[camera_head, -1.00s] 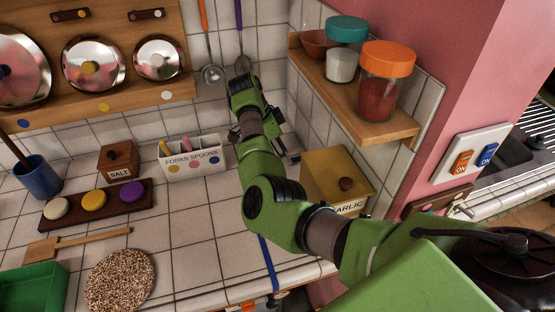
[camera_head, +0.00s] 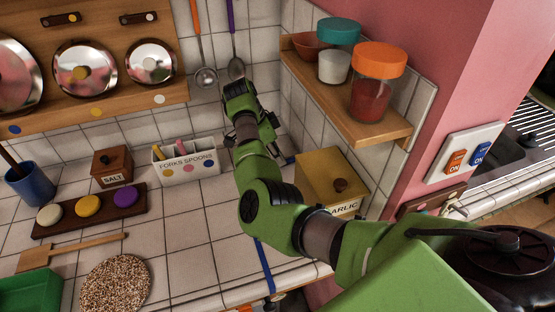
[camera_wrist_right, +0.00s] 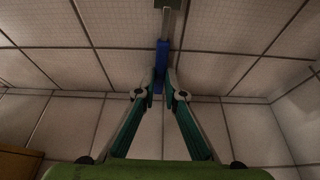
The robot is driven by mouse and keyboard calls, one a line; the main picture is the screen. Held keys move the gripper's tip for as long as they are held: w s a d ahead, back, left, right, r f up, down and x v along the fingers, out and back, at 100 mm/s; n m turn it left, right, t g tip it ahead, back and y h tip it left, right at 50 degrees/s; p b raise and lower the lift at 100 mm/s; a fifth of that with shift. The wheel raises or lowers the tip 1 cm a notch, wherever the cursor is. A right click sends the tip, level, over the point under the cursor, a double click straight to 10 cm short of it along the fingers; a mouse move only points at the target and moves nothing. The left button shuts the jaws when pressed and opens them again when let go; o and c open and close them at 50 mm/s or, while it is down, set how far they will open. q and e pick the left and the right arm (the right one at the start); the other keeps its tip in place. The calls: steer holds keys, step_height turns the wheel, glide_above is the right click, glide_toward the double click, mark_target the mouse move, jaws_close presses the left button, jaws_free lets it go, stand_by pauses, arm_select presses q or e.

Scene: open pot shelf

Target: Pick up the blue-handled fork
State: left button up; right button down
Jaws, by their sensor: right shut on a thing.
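The blue handle (camera_wrist_right: 161,66) of a utensil stands between the fingertips of my right gripper (camera_wrist_right: 163,82) in the right wrist view. A thin grey metal shaft (camera_wrist_right: 166,28) runs up from the handle to a wider grey end cut off by the top edge, so I cannot see tines. The gripper is shut on the handle. In the head view, my right arm reaches to the back wall; its own links mostly hide the gripper and the utensil. My left gripper is not in view.
A white forks-and-spoons holder (camera_head: 187,173) stands left of my right arm, a yellow garlic box (camera_head: 325,168) to its right. A wooden shelf (camera_head: 361,128) with jars is at right. Ladles (camera_head: 206,76) hang behind. Front counter tiles are partly free.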

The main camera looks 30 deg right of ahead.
steer(key=shift+w+a+r, duration=0.1)
steer(key=shift+a+r, duration=0.05)
steer(key=shift+r, duration=0.15)
step_height(320, 180, up, 11)
steer(key=b, duration=0.2)
steer(key=w+a+b, duration=0.4)
steer(key=a, duration=1.5)
steer(key=shift+w+f, duration=0.2)
steer(key=shift+f, duration=0.05)
steer(key=shift+r, duration=0.2)
